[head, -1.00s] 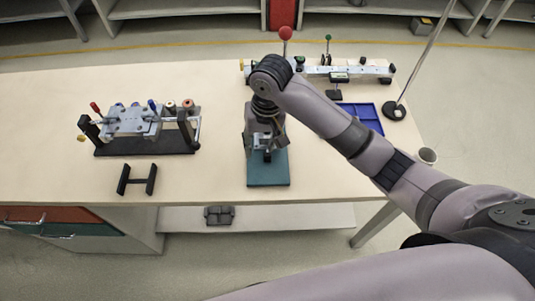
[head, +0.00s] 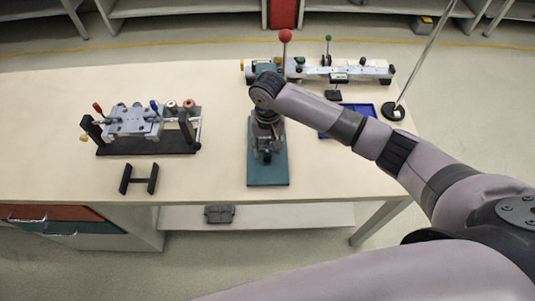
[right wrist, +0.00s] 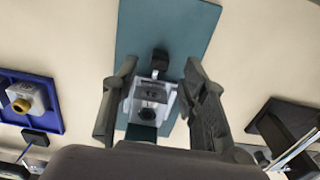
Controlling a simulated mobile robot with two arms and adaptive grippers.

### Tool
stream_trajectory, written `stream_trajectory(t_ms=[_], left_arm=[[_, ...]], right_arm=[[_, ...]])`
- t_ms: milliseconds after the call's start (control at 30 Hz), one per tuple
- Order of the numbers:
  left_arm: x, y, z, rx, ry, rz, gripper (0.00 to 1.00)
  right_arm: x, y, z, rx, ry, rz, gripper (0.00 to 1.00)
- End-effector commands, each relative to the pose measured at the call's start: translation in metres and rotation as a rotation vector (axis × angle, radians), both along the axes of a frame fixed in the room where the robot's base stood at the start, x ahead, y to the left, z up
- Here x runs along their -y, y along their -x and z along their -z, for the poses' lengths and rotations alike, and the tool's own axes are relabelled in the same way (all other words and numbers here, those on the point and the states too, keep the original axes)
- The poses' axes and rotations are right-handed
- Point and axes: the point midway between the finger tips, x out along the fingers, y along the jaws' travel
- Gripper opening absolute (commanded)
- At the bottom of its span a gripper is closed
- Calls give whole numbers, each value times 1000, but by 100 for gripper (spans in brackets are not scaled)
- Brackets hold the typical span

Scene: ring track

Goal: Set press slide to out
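The press stands on a teal base plate (head: 268,176) near the middle of the table; my right arm hides much of it. A red ball (head: 285,36) rises behind the wrist, and I cannot tell whether it belongs to the press. In the right wrist view the pale slide block (right wrist: 150,97) has a black knob (right wrist: 160,62) on its end, above the teal plate (right wrist: 165,25). My right gripper (right wrist: 160,82) is open, one finger on each side of the block and knob. Contact is not clear. In the head view the right gripper (head: 267,128) points down over the press. My left gripper is out of view.
A clamp fixture (head: 135,122) stands at the left, with a black H-shaped stand (head: 139,179) before it. A long rail (head: 345,69) lies behind. A blue tray (head: 368,109) and a rod stand (head: 393,111) are to the right. The table between fixture and press is clear.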

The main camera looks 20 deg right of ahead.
Motion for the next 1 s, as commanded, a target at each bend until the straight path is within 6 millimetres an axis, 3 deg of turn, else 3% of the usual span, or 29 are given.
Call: stream_trajectory(t_ms=[133, 333, 700, 1000], left_arm=[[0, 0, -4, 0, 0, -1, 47], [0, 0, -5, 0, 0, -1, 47], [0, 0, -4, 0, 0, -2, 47], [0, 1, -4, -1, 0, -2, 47]], right_arm=[[0, 1, 27, -3, 0, -1, 40], [0, 0, 49, -1, 0, 0, 40], [0, 0, 53, 1, -1, -1, 39], [-1, 0, 53, 1, -1, -1, 19]])
